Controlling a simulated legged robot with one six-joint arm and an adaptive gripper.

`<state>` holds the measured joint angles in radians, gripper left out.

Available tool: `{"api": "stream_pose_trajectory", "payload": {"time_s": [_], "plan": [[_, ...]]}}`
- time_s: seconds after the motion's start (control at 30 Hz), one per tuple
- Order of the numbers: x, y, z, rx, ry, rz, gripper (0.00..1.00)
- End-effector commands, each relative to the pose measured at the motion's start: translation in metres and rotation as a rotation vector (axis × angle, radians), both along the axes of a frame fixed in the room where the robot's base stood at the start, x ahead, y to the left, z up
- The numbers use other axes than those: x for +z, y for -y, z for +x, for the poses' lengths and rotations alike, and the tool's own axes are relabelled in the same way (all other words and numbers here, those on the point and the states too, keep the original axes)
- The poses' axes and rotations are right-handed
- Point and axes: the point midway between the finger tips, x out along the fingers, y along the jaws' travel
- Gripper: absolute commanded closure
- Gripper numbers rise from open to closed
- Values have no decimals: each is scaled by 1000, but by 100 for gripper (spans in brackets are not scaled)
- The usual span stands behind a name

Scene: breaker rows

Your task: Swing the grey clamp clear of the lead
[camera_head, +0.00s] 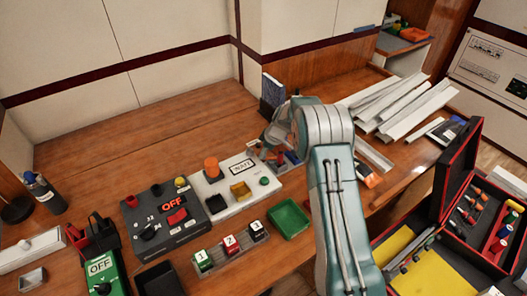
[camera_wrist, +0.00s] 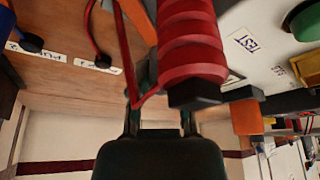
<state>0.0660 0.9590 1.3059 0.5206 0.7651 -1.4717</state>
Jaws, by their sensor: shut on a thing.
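In the wrist view my gripper (camera_wrist: 160,118) has its dark fingers on either side of a narrow gap. It is shut on what looks like a red ribbed handle (camera_wrist: 190,40) with a black end; the contact is partly hidden. I cannot clearly make out the grey clamp's body or tell whether this handle belongs to it. A thin red lead (camera_wrist: 92,32) runs down to a black plug on a labelled wooden surface. Another red strand crosses near the fingers. In the head view my arm hides the gripper and most of this spot.
In the head view, a dark OFF box (camera_head: 165,215), a green tray (camera_head: 289,220) and an open red case (camera_head: 447,205) stand around my arm.

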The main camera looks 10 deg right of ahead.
Motion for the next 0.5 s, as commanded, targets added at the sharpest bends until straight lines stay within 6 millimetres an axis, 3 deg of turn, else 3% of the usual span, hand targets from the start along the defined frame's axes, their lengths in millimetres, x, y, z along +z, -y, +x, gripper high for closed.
{"api": "stream_pose_trajectory", "payload": {"time_s": [0.5], "plan": [[-3, 0, -4, 96, -3, -3, 100]]}}
